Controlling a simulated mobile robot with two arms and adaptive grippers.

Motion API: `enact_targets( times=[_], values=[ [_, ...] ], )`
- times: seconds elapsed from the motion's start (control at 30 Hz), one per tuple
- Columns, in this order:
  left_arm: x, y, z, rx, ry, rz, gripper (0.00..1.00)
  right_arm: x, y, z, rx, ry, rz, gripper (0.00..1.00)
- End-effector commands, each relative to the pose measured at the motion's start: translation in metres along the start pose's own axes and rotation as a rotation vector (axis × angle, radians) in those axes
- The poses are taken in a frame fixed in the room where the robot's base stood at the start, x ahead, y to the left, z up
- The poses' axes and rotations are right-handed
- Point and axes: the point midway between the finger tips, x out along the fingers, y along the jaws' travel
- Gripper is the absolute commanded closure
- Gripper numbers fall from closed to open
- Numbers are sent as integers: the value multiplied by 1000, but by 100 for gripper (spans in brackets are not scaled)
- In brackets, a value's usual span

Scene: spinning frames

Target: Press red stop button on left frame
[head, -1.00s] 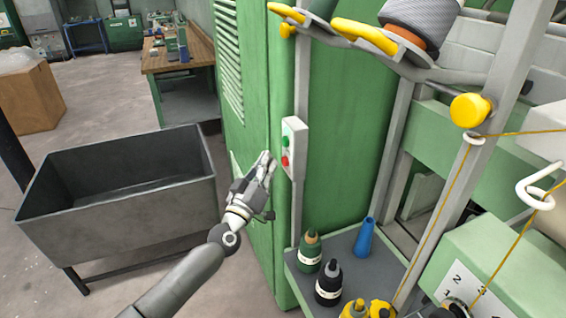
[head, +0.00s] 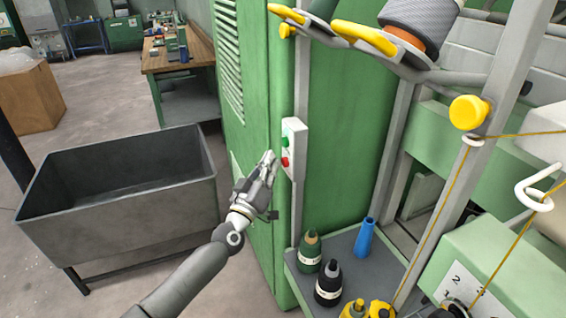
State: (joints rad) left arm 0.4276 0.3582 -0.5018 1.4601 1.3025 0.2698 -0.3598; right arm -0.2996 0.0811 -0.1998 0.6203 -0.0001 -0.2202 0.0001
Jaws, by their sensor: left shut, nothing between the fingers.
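The red stop button (head: 285,161) sits low on a pale switch box, below a green button (head: 285,141). The switch box (head: 297,140) is fixed to a grey post at the edge of the green frame (head: 258,100). My left gripper (head: 270,158) is shut and empty, its fingertips just left of the red button. I cannot tell whether the fingertips touch the button or are a little apart from it. My right gripper is not in view.
A grey metal bin (head: 120,205) stands left of my left arm. A yellow knob (head: 468,111) and taut yellow yarn are at the right.

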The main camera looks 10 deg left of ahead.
Motion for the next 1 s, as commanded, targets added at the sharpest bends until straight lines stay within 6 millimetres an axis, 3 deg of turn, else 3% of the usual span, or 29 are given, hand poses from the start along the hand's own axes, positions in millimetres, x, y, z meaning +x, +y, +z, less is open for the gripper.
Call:
enact_targets(
  times=[1.0],
  values=[
    [6, 4, 4, 0, 1, 0, 100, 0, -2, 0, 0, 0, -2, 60]
  ],
)
